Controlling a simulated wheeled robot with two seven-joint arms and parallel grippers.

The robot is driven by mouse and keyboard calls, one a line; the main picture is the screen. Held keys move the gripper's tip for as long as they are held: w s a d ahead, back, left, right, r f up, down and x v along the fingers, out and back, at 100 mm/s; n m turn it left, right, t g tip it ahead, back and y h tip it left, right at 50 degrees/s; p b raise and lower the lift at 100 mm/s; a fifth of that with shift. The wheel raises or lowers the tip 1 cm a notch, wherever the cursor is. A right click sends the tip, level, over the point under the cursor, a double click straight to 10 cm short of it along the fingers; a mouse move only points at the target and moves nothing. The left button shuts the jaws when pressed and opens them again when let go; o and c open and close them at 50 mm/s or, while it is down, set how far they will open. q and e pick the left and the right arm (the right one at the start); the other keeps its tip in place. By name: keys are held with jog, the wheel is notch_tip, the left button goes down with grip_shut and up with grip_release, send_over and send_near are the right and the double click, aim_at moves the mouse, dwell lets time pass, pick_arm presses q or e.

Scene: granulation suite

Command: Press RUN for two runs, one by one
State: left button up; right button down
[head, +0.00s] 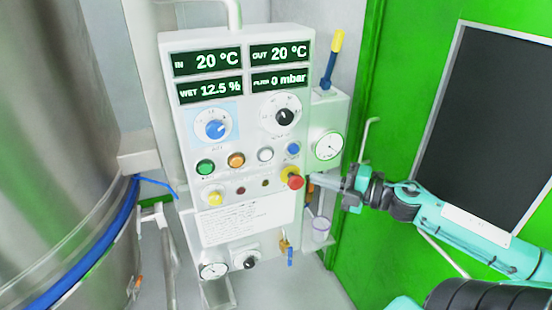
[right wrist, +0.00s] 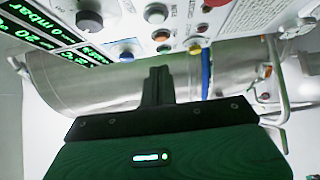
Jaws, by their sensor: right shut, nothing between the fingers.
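The white control panel (head: 240,130) stands in the middle of the head view. A green button (head: 205,167) is at the left of its button row, beside an orange (head: 236,160), a white (head: 265,154) and a blue button (head: 293,148). The labels are too small to read, so I cannot tell which is RUN. The displays read IN 20 °C, OUT 20 °C, WET 12.5 % and 0 mbar. My right gripper (head: 318,183) is shut and empty near the panel's right edge, by the red knob (head: 295,182). Its fingers (right wrist: 157,85) show in the right wrist view. My left gripper is not visible.
A large steel vessel (head: 60,130) stands at the left. A yellow-topped blue lever (head: 332,60) and a round gauge (head: 327,146) are at the panel's right side. A padlock (head: 284,244) hangs low. A green wall (head: 395,90) with a dark window is at the right.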

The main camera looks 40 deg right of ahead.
jog(key=p, duration=0.3)
send_near(262, 157)
jog(key=shift+s+a+x, duration=0.25)
jog(key=shift+a+x, duration=0.15)
jog(key=shift+x, duration=2)
jog(key=shift+w+d+f+p, duration=0.1)
jog(key=shift+w+p, duration=0.25)
jog(key=shift+w, duration=0.25)
